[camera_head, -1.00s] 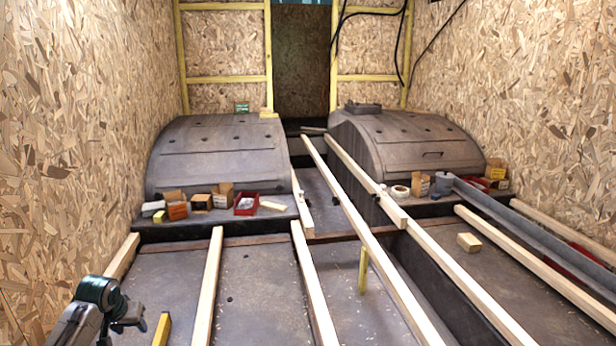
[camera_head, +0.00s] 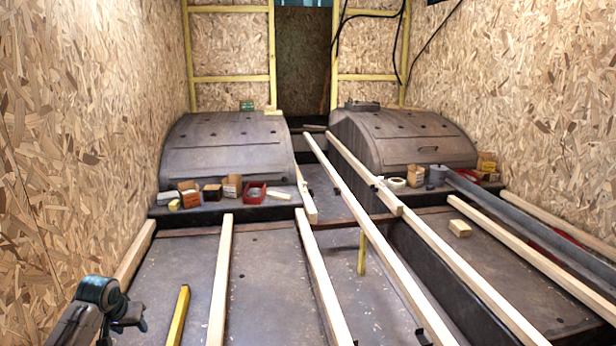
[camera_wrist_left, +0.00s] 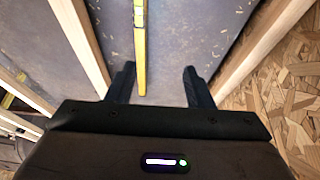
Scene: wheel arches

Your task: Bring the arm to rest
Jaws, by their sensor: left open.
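My left arm comes in at the lower left of the head view, and its gripper (camera_head: 128,318) hangs near the left wall over the grey floor. The same yellow stick (camera_head: 178,316) shows right of my gripper in the head view. My right gripper is not in view.
Long pale beams (camera_head: 221,280) run away from me across the floor. Two grey wheel arches (camera_head: 226,150) (camera_head: 405,145) stand farther back. Small boxes and a red tray (camera_head: 254,192) sit on the ledge before the left arch. The chipboard wall (camera_head: 60,130) is close on the left.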

